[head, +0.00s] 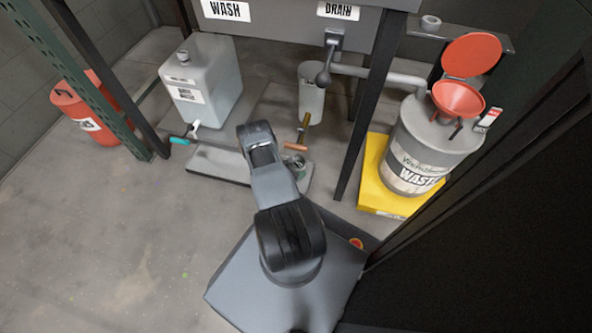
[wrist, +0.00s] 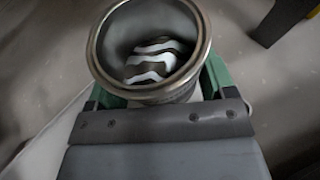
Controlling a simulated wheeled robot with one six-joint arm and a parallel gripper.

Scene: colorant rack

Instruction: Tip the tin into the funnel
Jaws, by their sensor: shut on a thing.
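The tin (wrist: 197,22) is an open metal can with a bright round rim, seen from above in the wrist view. Dark and white streaked contents show inside it. My gripper (wrist: 155,88) has green fingers on both sides of the tin and is shut on it. In the head view my gripper (head: 297,165) is low, beyond my arm, and the tin is too small and covered to make out well. The red funnel (head: 457,98) sits on top of the grey waste drum (head: 440,150) at the right, well apart from my gripper. Its red lid (head: 471,55) stands open behind it.
The drum stands on a yellow base (head: 373,185). A dark table leg (head: 363,125) stands between my gripper and the drum. A drain pipe (head: 385,75), a grey bucket (head: 311,95) and a white wash jug (head: 202,85) are behind. Open floor lies at left.

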